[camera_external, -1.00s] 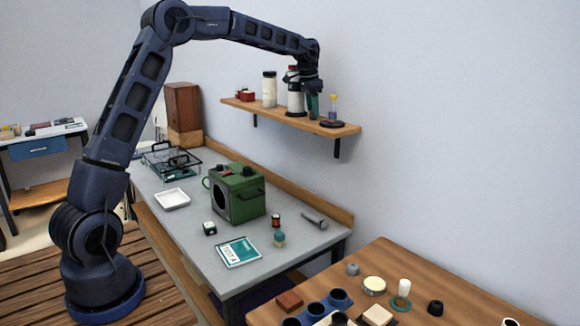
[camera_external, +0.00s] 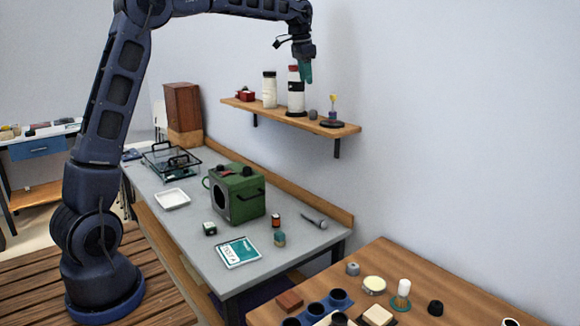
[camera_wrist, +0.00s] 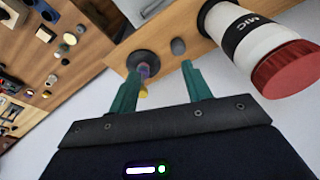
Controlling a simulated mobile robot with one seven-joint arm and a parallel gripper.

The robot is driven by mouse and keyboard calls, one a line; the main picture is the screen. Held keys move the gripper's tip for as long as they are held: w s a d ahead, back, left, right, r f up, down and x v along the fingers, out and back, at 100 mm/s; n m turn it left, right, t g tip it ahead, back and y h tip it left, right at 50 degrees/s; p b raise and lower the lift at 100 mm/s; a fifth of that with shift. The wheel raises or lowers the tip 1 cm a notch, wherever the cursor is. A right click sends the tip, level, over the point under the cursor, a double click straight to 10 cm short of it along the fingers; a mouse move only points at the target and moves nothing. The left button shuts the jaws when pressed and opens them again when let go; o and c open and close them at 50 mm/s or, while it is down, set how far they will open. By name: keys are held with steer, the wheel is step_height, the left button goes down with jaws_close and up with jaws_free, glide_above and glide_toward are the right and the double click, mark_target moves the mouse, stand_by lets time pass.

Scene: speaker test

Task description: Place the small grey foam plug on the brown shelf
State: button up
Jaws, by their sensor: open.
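A small grey plug (camera_external: 312,114) stands on the brown shelf (camera_external: 285,119), between the red-capped bottle and a dark round stand. It also shows in the wrist view (camera_wrist: 178,46), resting on the wood of the shelf (camera_wrist: 112,62). My gripper (camera_external: 307,78) is above the shelf, over the plug and apart from it. In the wrist view my gripper (camera_wrist: 160,70) has its two teal fingers spread, with nothing held between them.
The red-capped bottle (camera_external: 295,96) stands close left of the plug; the stand (camera_external: 332,123) with a small yellow-topped figure is to its right. A white jar (camera_external: 269,90) is farther left. Another small grey piece (camera_external: 353,268) sits on the wooden table.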

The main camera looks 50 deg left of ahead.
steer(key=s+d+r+n+t+y, duration=0.1)
steer(key=s+d, duration=0.3)
steer(key=s, duration=1)
steer(key=s+d+r+n, duration=0.1)
steer(key=s+d, duration=0.3)
steer(key=s, duration=1)
steer(key=s+f, duration=0.4)
steer(key=s, duration=0.4)
steer(key=s+f+n+t, duration=0.1)
steer(key=s+f, duration=0.3)
steer(key=s, duration=0.3)
steer(key=s+d+f+n, duration=0.1)
steer(key=s+f, duration=0.4)
steer(key=s, duration=0.3)
steer(key=shift+s+t+h, duration=0.3)
steer(key=shift+t, duration=0.1)
